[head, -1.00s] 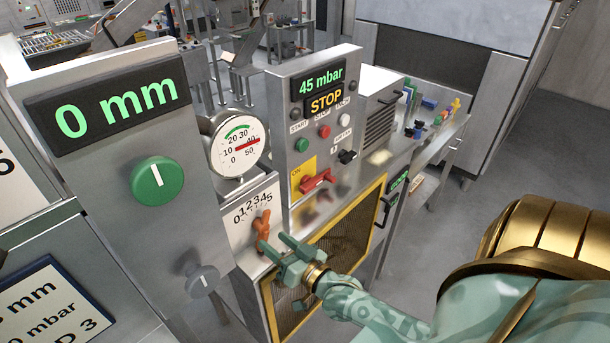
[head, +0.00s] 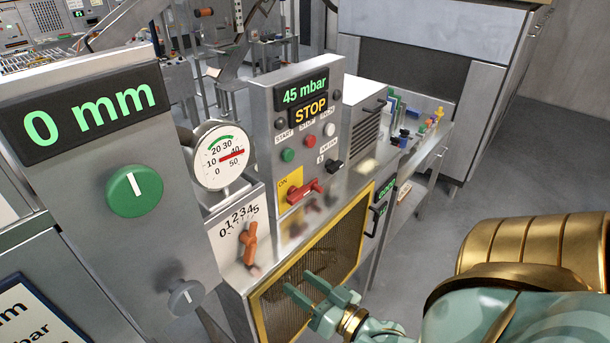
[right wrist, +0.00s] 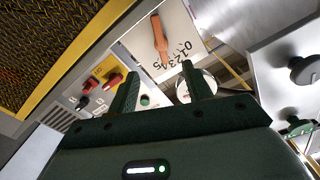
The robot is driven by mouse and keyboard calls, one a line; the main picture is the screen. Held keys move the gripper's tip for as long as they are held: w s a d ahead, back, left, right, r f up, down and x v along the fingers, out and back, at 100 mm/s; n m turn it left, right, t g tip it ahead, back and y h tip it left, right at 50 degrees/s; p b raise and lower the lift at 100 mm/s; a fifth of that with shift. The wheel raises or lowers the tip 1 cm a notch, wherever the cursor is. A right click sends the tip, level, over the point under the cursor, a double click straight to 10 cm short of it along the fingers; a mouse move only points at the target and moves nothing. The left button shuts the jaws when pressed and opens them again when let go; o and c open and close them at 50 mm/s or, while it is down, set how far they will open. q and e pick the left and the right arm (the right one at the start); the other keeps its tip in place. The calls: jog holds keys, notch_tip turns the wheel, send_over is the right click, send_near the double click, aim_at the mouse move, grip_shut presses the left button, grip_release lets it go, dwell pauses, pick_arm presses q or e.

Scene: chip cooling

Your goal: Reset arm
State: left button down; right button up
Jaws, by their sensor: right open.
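My right gripper (head: 312,297) is open and empty in front of the yellow-framed mesh panel (head: 315,275), low in the head view. Its two fingers also show in the right wrist view (right wrist: 160,92), apart with nothing between them. The orange lever (head: 249,243) on the 0-to-5 scale stands up and left of the gripper, clear of it. The lever also shows beyond the fingers in the right wrist view (right wrist: 160,38). My right arm comes in from the lower right. My left gripper is not in view.
A panel with a green knob (head: 135,191) reads 0 mm. A round gauge (head: 219,156) stands beside it. The control box (head: 304,135) reads 45 mbar and STOP, with a red switch (head: 304,191) by ON. A grey knob (head: 185,297) sits low left. The floor (head: 520,150) at right is clear.

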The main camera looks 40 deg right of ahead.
dwell(0.4)
jog(key=s+f+n+g+h+b, duration=0.15)
jog(key=s+f+g+b, duration=0.45)
jog(key=s+f, duration=0.9)
jog(key=s+a+f+n+g+b, duration=0.1)
jog(key=s+f+n+g+b, duration=0.35)
jog(key=f, duration=1.95)
jog(key=s+f+n+g+b, duration=0.1)
jog(key=s+f+g+b, duration=0.6)
jog(key=s+f, duration=0.85)
jog(key=w+a+f+b, duration=0.3)
jog(key=w+f, duration=0.3)
jog(key=f, duration=0.1)
jog(key=shift+w, duration=0.3)
